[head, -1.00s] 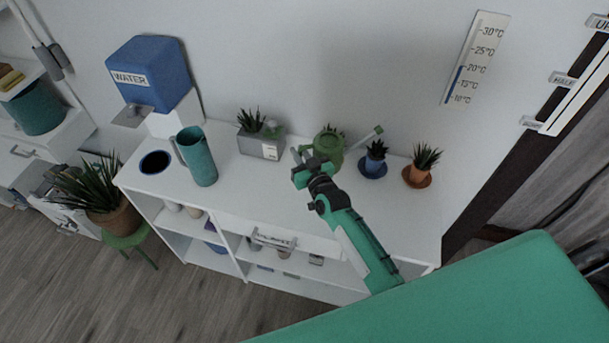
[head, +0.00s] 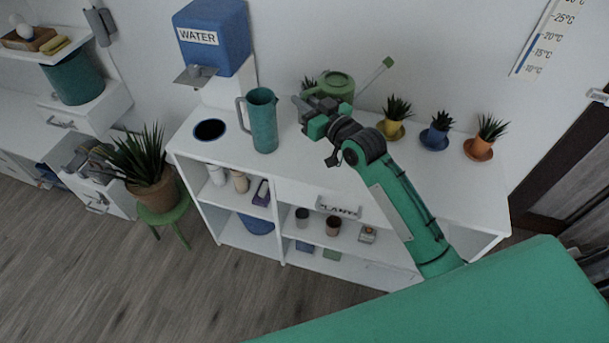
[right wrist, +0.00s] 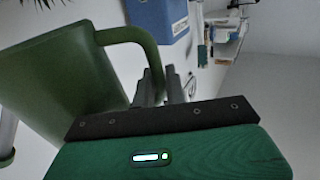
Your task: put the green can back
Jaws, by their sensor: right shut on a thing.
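The green can (head: 337,84) is a watering can with a long spout pointing up and right in the head view. It is at the back of the white shelf desk, in front of a small plant. My right gripper (head: 306,112) is at its left side, shut on it. In the right wrist view the green can (right wrist: 62,82) fills the left side, and its looped handle reaches to the fingers of my right gripper (right wrist: 160,88). The exact grip is partly hidden. I cannot tell how far the can is above the desk top. My left gripper is not in view.
A teal pitcher (head: 263,124) stands left of my gripper, near a dark blue round spot (head: 209,130) and the blue water tank (head: 213,38). Yellow (head: 391,129), blue (head: 436,138) and orange (head: 479,149) potted plants line the back right. The desk's front right top is clear.

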